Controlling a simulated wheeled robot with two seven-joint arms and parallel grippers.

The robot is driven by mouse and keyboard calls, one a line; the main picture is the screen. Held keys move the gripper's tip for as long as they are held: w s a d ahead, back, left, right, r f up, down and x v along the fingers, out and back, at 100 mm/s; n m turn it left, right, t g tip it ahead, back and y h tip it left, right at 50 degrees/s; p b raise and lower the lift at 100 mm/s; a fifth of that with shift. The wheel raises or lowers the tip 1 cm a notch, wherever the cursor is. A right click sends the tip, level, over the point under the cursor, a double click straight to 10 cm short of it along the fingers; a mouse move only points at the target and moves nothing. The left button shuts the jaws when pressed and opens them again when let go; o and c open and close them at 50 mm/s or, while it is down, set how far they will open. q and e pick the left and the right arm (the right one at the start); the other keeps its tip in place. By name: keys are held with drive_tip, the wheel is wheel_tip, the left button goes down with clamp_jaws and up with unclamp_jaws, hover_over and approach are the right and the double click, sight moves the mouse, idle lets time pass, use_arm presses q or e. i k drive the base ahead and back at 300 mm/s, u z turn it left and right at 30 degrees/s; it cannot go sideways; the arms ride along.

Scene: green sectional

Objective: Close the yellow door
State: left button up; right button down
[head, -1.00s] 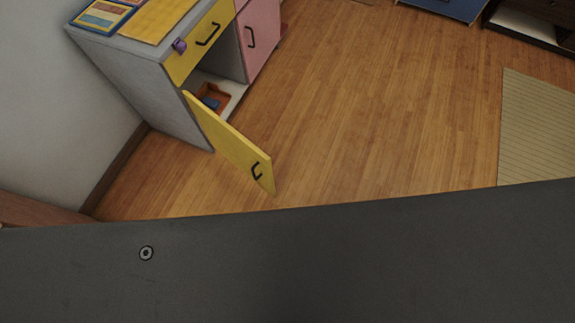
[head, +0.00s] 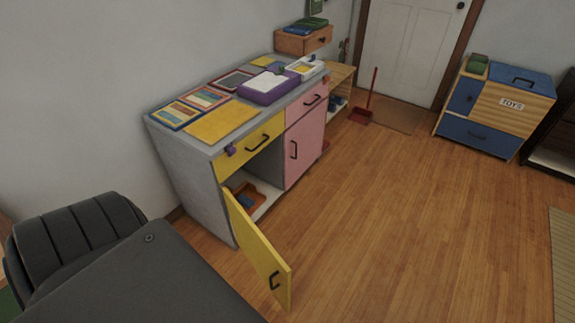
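The yellow door (head: 255,245) stands wide open in the head view. It hangs from the lower left of a grey cabinet (head: 188,175) and swings out toward me, with a dark handle (head: 274,280) near its free edge. The open compartment behind it holds an orange-brown tray (head: 246,193) with something blue in it. A yellow drawer (head: 250,145) above the opening is shut. Neither of my grippers is in view. Dark grey parts at the lower left are probably mine and lie close to the door without visibly touching it.
The cabinet's pink door (head: 305,150) is shut. Books and a purple tray (head: 268,88) lie on its top. Wooden floor (head: 400,220) to the right of the yellow door is clear. A toy chest (head: 497,105), a red dustpan (head: 362,115) and a white door (head: 410,45) are farther back.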

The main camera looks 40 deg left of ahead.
sight(276, 274)
drive_tip(key=k, duration=0.95)
drive_tip(key=u, duration=1.2)
drive_tip(key=i, duration=0.5)
drive_tip(key=u, duration=0.05)
